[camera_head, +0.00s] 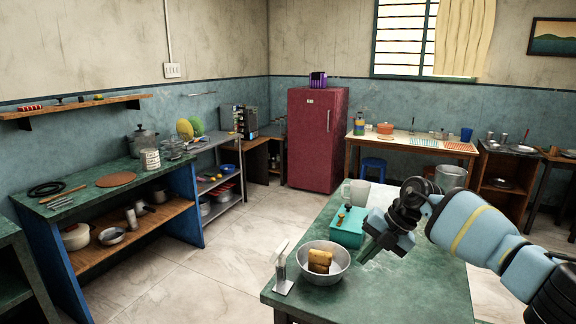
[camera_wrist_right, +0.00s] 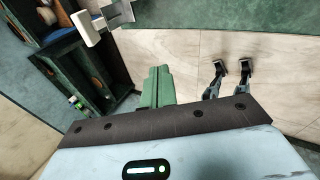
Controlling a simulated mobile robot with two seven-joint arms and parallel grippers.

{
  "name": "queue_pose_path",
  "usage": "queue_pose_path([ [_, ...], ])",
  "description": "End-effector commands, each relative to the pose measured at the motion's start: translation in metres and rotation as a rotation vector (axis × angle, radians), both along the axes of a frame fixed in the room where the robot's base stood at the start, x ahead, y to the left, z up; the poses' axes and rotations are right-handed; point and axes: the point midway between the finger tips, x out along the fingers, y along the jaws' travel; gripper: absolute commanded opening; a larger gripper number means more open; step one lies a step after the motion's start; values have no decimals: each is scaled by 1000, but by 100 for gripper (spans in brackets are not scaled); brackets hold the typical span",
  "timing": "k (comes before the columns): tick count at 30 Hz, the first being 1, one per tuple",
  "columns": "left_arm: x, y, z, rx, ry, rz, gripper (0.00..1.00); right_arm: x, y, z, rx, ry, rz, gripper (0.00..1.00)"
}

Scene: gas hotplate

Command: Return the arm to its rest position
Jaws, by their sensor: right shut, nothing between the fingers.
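My right arm comes in from the right in the head view. Its gripper (camera_head: 368,252) points down over the green table (camera_head: 400,295), beside the metal bowl (camera_head: 324,262). In the right wrist view the green fingers of the right gripper (camera_wrist_right: 157,84) are together, with nothing between them. I cannot tell exactly how high the fingertips are above the tabletop. My left gripper is not in view.
The bowl holds brown bread-like pieces (camera_head: 319,262). Open floor (camera_head: 220,262) lies left.

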Motion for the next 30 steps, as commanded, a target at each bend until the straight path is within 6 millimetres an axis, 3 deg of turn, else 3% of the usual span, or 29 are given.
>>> queue_pose_path([
  [1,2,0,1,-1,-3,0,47,-7,16,-15,46,9,20,0],
  [9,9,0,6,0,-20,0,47,-54,110,-80,394,40,70,0],
  [16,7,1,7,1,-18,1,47,-107,178,-113,767,81,-27,0],
  [22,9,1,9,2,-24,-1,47,-144,202,-128,1045,129,-228,0],
  [26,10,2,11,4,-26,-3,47,-164,200,-139,1187,164,-409,0],
  [30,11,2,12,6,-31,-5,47,-184,186,-157,1298,207,-636,0],
])
